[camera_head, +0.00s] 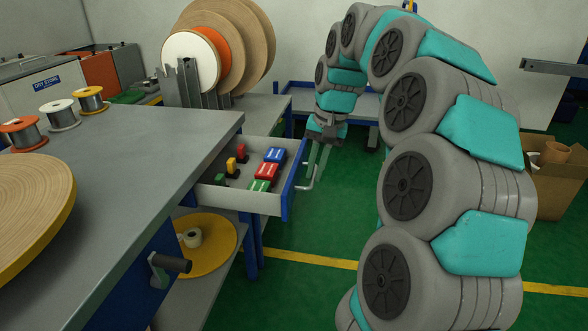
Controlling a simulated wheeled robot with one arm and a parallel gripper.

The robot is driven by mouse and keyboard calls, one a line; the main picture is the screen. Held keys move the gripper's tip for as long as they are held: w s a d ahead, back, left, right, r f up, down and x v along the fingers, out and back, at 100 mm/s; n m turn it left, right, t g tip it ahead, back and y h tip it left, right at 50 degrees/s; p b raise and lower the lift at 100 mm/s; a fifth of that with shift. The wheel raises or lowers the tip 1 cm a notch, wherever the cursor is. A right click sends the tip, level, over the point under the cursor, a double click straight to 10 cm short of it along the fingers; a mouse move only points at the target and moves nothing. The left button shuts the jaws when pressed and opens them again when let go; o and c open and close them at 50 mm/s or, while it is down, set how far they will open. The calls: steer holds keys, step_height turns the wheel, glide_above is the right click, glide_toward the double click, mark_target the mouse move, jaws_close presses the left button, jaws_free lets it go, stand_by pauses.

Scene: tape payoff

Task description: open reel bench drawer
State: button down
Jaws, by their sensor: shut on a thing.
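The bench drawer (238,203) stands pulled out from under the grey reel bench (150,150), with its inside in view. Its blue front (293,180) carries a silver bar handle (308,180). My gripper (316,160) points down at the upper part of the handle and is shut on it. The fingertips are small and partly blend with the handle. Inside the drawer lie red, blue and green boxes (268,170) and several small coloured pieces (236,165).
Wire spools (60,114) and a large wooden reel (35,205) sit on the bench. A crank handle (168,265) juts from its side. A yellow disc (205,246) lies on the lower shelf. A cardboard box (555,180) stands at right. Green floor (315,225) is clear before the drawer.

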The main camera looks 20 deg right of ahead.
steer(key=shift+s+d, duration=0.5)
steer(key=shift+d, duration=0.15)
steer(key=c, duration=0.9)
jaws_free()
steer(key=shift+r, duration=0.1)
steer(key=shift+s+d+r, duration=0.15)
steer(key=shift+d+r, duration=0.05)
steer(key=shift+r, duration=1.05)
steer(key=shift+s+d+r, duration=0.1)
steer(key=shift+d+r, duration=0.05)
steer(key=shift+r, duration=1.1)
steer(key=shift+s+d+r, duration=0.15)
steer(key=shift+d+r, duration=0.05)
steer(key=shift+r, duration=1.05)
